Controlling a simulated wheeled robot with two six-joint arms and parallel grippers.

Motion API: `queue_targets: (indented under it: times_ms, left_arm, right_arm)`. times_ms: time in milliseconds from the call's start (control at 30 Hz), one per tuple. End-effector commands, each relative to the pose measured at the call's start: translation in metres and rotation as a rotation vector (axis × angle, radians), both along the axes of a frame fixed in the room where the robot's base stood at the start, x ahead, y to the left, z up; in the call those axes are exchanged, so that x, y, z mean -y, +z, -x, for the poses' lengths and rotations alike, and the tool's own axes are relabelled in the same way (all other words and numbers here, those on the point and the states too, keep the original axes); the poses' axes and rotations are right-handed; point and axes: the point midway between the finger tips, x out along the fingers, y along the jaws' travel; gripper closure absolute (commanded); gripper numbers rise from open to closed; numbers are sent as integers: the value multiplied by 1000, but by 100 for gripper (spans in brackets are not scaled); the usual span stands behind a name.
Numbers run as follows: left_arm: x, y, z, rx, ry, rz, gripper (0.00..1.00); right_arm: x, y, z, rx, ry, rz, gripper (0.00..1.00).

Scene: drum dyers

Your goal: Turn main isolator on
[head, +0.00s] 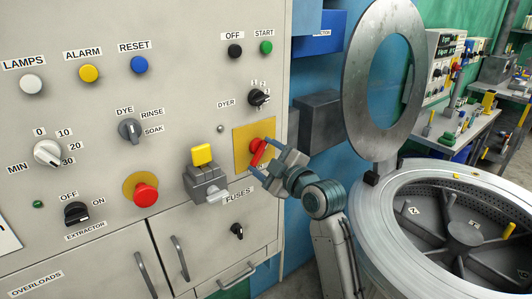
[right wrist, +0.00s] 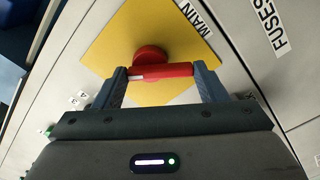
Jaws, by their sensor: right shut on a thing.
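The main isolator is a red rotary handle (head: 258,152) on a yellow square plate (head: 241,150), at the right side of the grey control panel. In the right wrist view the red handle (right wrist: 160,72) lies across between my fingers, in front of its round red hub, with the yellow plate (right wrist: 115,42) and a "MAIN" label (right wrist: 197,18) behind. My right gripper (head: 260,162) is shut on the handle, one finger at each end of it; it also shows in the right wrist view (right wrist: 160,76). In the head view the gripper partly hides the plate's labels. My left gripper is not in view.
A red emergency button (head: 145,194) and several knobs are further left. A drum machine with a raised round lid (head: 352,90) stands close to the right of my right arm.

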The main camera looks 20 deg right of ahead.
Motion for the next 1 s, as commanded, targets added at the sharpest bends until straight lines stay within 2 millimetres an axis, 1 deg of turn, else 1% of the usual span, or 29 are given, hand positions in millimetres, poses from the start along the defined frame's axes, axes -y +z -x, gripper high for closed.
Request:
queue_targets:
  times_ms: [33,600,800,1000]
  left_arm:
    - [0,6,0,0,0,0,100]
    - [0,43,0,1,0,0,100]
    - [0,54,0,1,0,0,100]
    - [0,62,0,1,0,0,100]
  right_arm:
    - [-1,2,0,-18,0,-40,57]
    - [-4,7,1,-201,0,-541,57]
    - [-4,8,2,-253,0,-684,57]
    - [-4,8,1,-289,-1,-783,57]
